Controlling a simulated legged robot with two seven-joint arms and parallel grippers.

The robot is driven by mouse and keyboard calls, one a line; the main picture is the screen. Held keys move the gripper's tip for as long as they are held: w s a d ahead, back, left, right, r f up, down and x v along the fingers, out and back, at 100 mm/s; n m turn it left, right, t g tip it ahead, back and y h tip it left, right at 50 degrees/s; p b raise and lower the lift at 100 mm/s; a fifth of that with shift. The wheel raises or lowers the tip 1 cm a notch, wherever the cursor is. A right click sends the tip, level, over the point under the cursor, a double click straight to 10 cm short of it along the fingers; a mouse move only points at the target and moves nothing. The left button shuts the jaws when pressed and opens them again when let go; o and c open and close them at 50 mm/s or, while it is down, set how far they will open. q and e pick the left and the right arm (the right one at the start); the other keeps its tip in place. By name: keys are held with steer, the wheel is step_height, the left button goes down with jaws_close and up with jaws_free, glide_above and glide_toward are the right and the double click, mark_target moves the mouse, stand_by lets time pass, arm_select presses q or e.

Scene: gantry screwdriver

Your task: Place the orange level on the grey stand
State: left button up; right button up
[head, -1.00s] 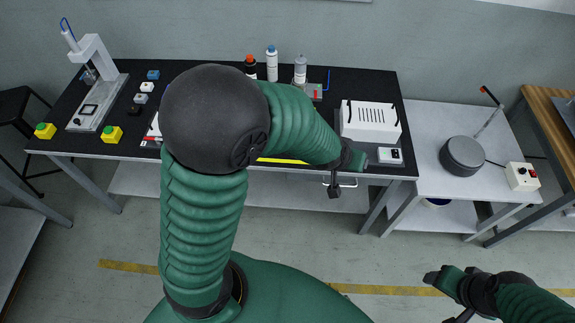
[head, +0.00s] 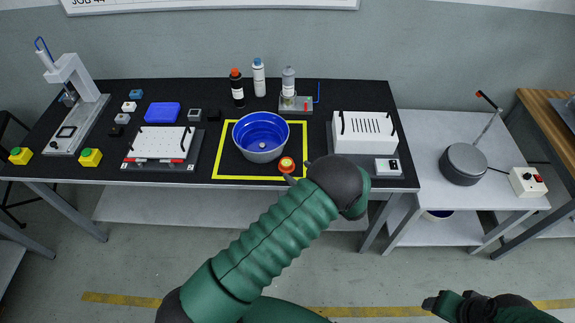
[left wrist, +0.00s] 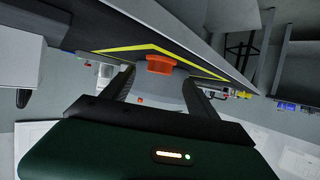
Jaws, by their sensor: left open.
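The orange level (head: 287,164) is a small round orange piece with a paler top. A grey round stand (head: 463,163) is on the white side table at right. My right gripper (head: 440,303) is low at right, its opening unclear.
A blue-lined bowl (head: 260,137) sits inside a yellow taped square (head: 222,165). A white slotted box (head: 364,132) stands to its right, a white board (head: 158,143) to its left. Several bottles (head: 259,80) are behind. A control box (head: 526,181) is beside the grey stand.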

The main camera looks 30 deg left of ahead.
mark_target(288, 164)
arm_select(q)
steer(key=x, duration=0.5)
steer(key=shift+w+a, duration=0.25)
steer(key=shift+a, duration=0.15)
steer(key=shift+s+r, duration=0.1)
jaws_close()
steer(key=shift+r, duration=0.1)
